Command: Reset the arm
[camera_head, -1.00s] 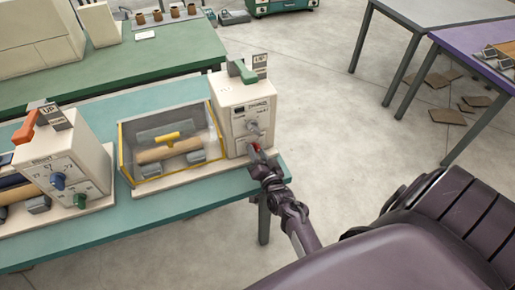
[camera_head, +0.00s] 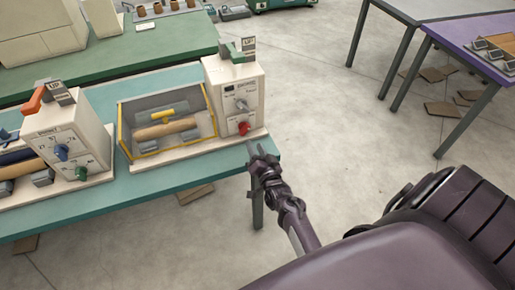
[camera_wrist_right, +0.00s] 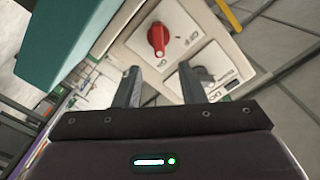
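My right gripper (camera_head: 254,152) is at the right end of the teal table, just in front of the beige winder box (camera_head: 234,95). In the right wrist view its two fingers (camera_wrist_right: 160,88) are apart with nothing between them. The red knob (camera_head: 243,128) on the box's front is clear of the fingers; it also shows in the right wrist view (camera_wrist_right: 158,38). A grey knob (camera_head: 241,105) sits above it. A green lever (camera_head: 231,52) stands on top, by a sign. My left gripper is not in view.
The teal table (camera_head: 190,184) carries a yellow-framed case (camera_head: 126,136) with a wooden roller and a second beige box (camera_head: 72,135) with an orange lever. A purple table (camera_head: 462,35) stands at right. Open floor (camera_head: 330,120) lies between.

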